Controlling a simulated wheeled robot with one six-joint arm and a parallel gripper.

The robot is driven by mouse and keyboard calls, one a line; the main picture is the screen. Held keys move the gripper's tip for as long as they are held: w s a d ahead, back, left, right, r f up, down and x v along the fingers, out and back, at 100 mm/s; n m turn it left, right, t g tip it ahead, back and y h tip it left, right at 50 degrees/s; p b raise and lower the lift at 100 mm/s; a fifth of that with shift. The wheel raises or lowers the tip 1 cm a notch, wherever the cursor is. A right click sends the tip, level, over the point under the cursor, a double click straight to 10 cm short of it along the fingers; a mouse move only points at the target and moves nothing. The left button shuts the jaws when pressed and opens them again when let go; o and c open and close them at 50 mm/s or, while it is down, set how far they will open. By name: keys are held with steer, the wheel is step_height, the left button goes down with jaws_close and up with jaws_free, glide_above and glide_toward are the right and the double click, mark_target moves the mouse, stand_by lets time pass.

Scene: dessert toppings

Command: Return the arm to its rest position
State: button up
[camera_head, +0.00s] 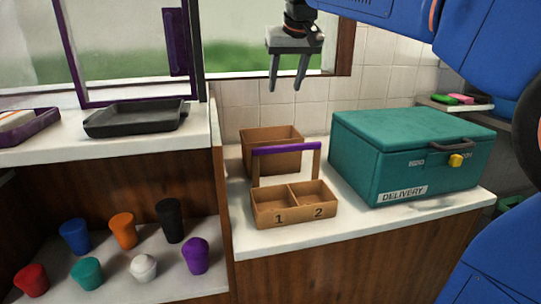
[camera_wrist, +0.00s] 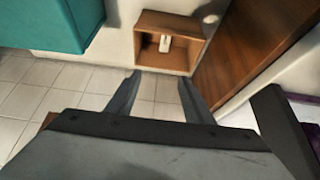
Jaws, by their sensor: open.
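My gripper (camera_head: 285,87) hangs in the air in front of the window edge and tiled wall, with its fingers pointing down. It is open, and nothing shows between its fingers. In the head view it is above the brown box (camera_head: 256,136) at the back of the counter and clear of it. In the wrist view my fingers (camera_wrist: 160,77) are spread apart, with a brown open box (camera_wrist: 144,57) beyond them. A small white item (camera_wrist: 164,43) is inside that box.
A teal delivery box (camera_head: 360,170) stands at right. Several coloured cups, including a purple one (camera_head: 195,256), stand on the lower shelf. A black tray (camera_head: 137,120) is at left.

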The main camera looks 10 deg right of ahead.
steer(key=s+d+f, duration=0.3)
steer(key=s+f, duration=1.3)
steer(key=f, duration=0.1)
steer(key=s+d+f+g, duration=0.1)
steer(key=s+d+f, duration=0.3)
steer(key=s+f, duration=1.3)
steer(key=shift+s+r, duration=0.1)
